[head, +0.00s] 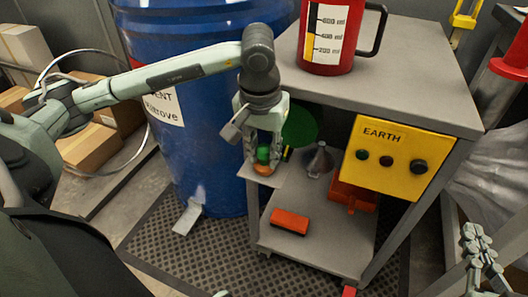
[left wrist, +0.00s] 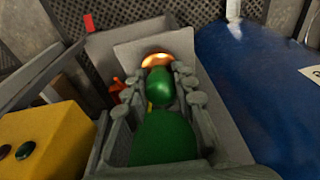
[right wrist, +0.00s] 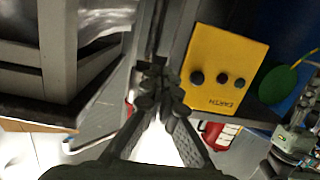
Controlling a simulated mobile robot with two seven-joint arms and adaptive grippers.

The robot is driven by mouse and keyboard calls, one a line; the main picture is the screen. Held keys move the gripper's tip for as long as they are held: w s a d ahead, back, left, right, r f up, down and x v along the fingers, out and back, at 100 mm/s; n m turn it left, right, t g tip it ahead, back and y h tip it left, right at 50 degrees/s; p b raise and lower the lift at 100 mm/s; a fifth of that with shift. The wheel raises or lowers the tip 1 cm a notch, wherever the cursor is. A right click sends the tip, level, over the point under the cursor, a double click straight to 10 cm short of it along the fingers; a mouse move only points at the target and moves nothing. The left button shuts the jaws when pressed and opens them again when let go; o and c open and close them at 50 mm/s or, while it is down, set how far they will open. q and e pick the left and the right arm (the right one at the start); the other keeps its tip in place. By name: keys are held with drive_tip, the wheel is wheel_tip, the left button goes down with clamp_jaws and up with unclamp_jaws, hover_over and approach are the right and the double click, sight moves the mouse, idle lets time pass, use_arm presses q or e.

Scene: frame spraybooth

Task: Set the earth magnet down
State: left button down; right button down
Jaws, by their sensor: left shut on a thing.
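The earth magnet (head: 263,153) is a green rounded body over a copper-orange base. My left gripper (head: 263,160) points down and is shut on it. In the left wrist view the green body (left wrist: 160,84) sits between the fingers, the copper base (left wrist: 157,60) beyond the tips. The base is at a small grey plate (head: 259,177) on the left side of the cart; I cannot tell whether they touch. A larger green shape (left wrist: 163,138) shows nearer the wrist camera. My right gripper (right wrist: 160,75) is empty, its fingertips close together; it is at lower right in the head view (head: 481,254).
The grey cart (head: 400,75) carries a red measuring jug (head: 328,38) on top and a yellow EARTH box (head: 385,158) in front. A green disc (head: 300,124) is beside the magnet. Its lower shelf (head: 335,245) holds an orange block (head: 290,222) and a funnel (head: 320,160). A blue drum (head: 205,160) stands close left.

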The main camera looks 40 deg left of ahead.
sight(263, 152)
use_arm(q)
drive_tip(key=c, duration=1.3)
unclamp_jaws()
use_arm(e)
drive_tip(key=shift+a+r+t, duration=0.25)
drive_tip(key=shift+r+t, duration=0.05)
drive_tip(key=shift+r, duration=0.3)
use_arm(q)
drive_tip(key=shift+o, duration=0.2)
drive_tip(key=shift+r, duration=0.55)
drive_tip(key=r, duration=0.2)
drive_tip(key=r+p, duration=0.1)
drive_tip(key=r, duration=0.2)
drive_tip(key=s+r, duration=0.1)
drive_tip(key=r, duration=0.1)
drive_tip(key=shift+d+r+p, duration=0.25)
drive_tip(key=shift+r+p, duration=0.05)
drive_tip(key=shift+r, duration=0.1)
drive_tip(key=r, duration=0.3)
drive_tip(key=shift+s+d+p, duration=0.1)
drive_tip(key=shift+s+p, duration=0.2)
drive_tip(key=shift+s, duration=0.05)
use_arm(e)
drive_tip(key=s+d+f+g+h, duration=0.3)
drive_tip(key=d+f+g, duration=0.2)
drive_tip(key=f, duration=0.5)
drive_tip(key=shift+d+m+g, duration=0.3)
drive_tip(key=shift+d, duration=0.7)
